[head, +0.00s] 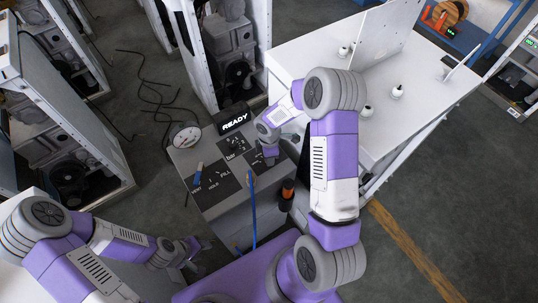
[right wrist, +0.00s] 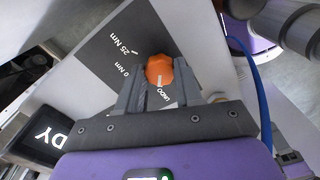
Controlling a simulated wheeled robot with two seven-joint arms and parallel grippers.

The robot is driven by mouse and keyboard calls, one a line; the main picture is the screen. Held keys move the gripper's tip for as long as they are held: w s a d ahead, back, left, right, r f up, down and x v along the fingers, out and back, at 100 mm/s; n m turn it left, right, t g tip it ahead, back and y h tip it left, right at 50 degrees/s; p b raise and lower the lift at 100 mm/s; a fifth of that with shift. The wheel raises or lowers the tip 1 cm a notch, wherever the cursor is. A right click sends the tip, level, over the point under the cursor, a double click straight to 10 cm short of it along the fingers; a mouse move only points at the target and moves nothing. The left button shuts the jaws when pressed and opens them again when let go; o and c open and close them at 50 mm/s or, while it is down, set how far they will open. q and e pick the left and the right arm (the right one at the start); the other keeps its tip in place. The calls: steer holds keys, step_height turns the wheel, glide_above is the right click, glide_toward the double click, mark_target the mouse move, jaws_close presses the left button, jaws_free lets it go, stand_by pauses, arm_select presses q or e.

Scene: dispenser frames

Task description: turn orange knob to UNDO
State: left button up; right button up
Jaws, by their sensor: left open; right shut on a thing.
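The orange knob (right wrist: 160,67) sits on a dark dial plate in the right wrist view, between the two fingers of my right gripper (right wrist: 159,86). The gripper is shut on it. A white pointer on the knob faces the word UNDO (right wrist: 164,95). The labels 0 Nm and 25 Nm stand on the other side of the dial. In the head view my right gripper (head: 271,152) reaches down onto the grey console (head: 222,203) and hides the knob. My left gripper (head: 192,250) is open and empty, low at the left of the console.
A display (head: 233,122) reading READY and a round gauge (head: 186,136) stand at the console's back. A blue hose (head: 252,205) rises at its front, beside an orange and black tool (head: 287,195). A white table (head: 425,95) stands to the right.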

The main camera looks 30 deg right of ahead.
steer(key=shift+n, duration=1)
steer(key=o, duration=1)
steer(key=shift+o, duration=0.2)
step_height(320, 180, up, 8)
steer(key=shift+f+p, duration=0.2)
steer(key=shift+p, duration=0.25)
steer(key=shift+s+f, duration=0.1)
